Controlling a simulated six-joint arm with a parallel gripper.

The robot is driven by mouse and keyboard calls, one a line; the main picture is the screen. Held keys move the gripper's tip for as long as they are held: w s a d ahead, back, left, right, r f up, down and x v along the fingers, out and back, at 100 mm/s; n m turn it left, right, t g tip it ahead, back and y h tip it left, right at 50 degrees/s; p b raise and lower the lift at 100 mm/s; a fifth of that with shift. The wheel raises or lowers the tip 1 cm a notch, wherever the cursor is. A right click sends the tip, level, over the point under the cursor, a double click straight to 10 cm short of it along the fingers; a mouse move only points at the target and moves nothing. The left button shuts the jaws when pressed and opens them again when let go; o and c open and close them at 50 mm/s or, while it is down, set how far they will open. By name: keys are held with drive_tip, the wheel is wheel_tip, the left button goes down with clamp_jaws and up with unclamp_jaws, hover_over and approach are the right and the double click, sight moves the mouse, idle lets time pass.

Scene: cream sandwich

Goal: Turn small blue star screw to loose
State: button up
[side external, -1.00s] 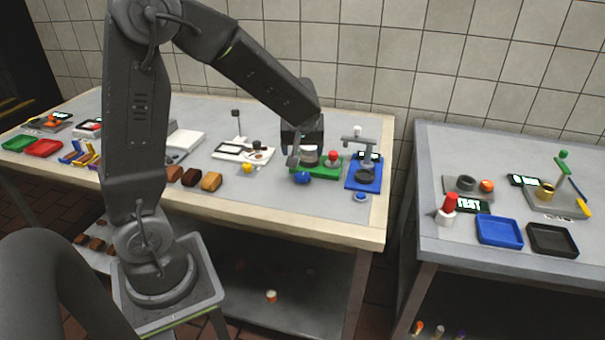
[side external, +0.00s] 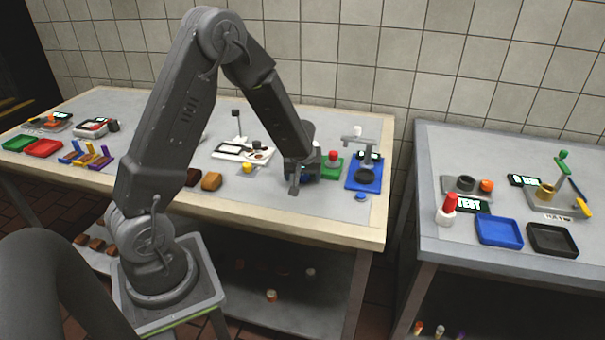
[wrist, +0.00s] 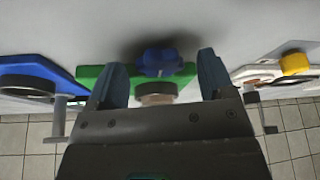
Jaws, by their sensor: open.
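The blue star screw (wrist: 162,60) sits at the edge of the green base (wrist: 90,74) in the wrist view. My gripper (wrist: 160,78) is open, with one finger on each side of the screw as seen from the wrist. I cannot tell whether either finger touches it. In the side view my gripper (side external: 294,188) is low over the near side of the green base (side external: 331,167) and hides most of the screw. A red knob (side external: 333,155) stands on the same base.
A blue stand (side external: 363,185) with a grey post is close on the right, with a small blue button (side external: 361,197) in front. A white board (side external: 232,152) and a yellow knob (side external: 248,168) are on the left.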

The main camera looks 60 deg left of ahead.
drive_tip(key=c, duration=0.9)
drive_tip(key=shift+w+n+g, duration=0.1)
drive_tip(key=shift+n+g, duration=0.2)
drive_tip(key=shift+n, duration=0.5)
drive_tip(key=o, duration=0.9)
drive_tip(key=shift+d+r, duration=0.1)
drive_tip(key=shift+r, duration=0.05)
drive_tip(key=v, duration=1.3)
drive_tip(key=shift+d+r, duration=0.2)
drive_tip(key=shift+r, duration=0.05)
